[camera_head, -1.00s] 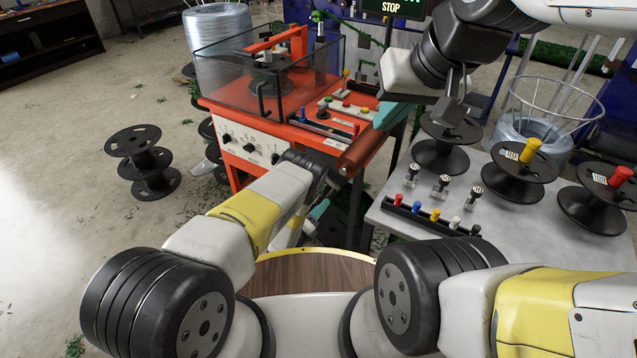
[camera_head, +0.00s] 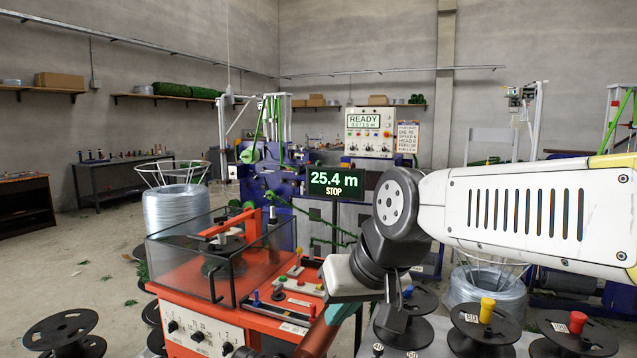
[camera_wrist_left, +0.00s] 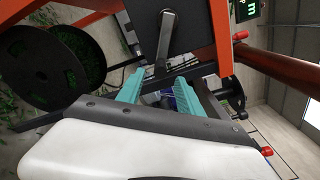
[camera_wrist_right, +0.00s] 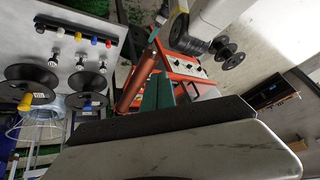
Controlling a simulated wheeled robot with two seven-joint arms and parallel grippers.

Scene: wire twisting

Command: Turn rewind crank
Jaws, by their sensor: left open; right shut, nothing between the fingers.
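The orange rewind machine (camera_head: 215,325) stands at lower centre in the head view, with a clear cover over its spool. In the left wrist view, a grey lever-like arm (camera_wrist_left: 166,38) lies just beyond my left gripper (camera_wrist_left: 158,92); I cannot tell for certain whether it is the crank. The left gripper's teal fingers are apart and empty, with the arm apart from them.
A grey table with black spools (camera_head: 483,325) and coloured knobs stands right of the machine. A display (camera_head: 336,183) reads 25.4 m, STOP. A wire coil (camera_head: 176,210) stands behind left. A black spool (camera_wrist_left: 50,68) is near my left gripper.

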